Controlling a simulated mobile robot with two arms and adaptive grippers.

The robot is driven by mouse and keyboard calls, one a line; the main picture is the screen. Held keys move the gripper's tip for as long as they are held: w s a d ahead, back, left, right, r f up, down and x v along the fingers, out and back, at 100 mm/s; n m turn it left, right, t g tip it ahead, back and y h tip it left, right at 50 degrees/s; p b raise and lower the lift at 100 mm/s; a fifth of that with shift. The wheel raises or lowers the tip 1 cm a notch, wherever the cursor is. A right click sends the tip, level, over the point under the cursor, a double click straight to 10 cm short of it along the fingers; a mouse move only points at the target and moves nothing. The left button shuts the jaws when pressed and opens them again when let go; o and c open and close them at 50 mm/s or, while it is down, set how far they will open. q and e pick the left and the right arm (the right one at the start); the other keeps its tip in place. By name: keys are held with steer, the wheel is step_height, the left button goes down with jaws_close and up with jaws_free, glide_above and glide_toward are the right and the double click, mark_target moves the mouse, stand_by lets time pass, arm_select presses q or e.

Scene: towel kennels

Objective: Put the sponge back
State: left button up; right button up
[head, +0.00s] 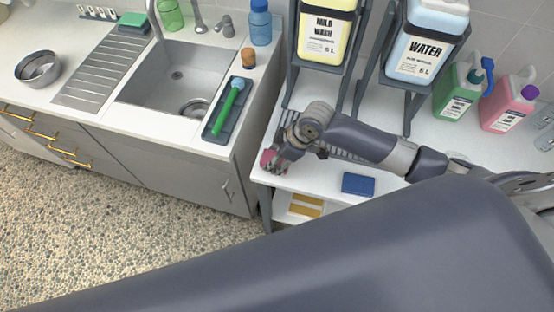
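A blue block (358,184), perhaps a sponge, lies flat on the white side table (335,187) near its front edge. A green sponge-like block (132,20) sits at the back of the sink counter, left of the tap. My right gripper (272,164) is over the table's left front corner, left of the blue block and apart from it. A small pink-red patch (267,158) shows at its fingers; I cannot tell whether it is a held thing. The finger opening is too small to read. My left gripper is not in view.
A steel bowl (38,69) stands further left. MILD WASH (325,35) and WATER (425,45) canisters stand on racks. Green (458,95) and pink (510,105) bottles stand right.

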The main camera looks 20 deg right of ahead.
step_height(320, 180, down, 2)
steer(key=shift+s+f, duration=0.1)
steer(key=shift+f, duration=0.15)
steer(key=shift+f, duration=0.2)
steer(key=o, duration=1)
steer(key=shift+r, duration=0.1)
steer(key=shift+r, duration=0.15)
steer(key=v, duration=1.2)
steer(key=shift+b, duration=0.4)
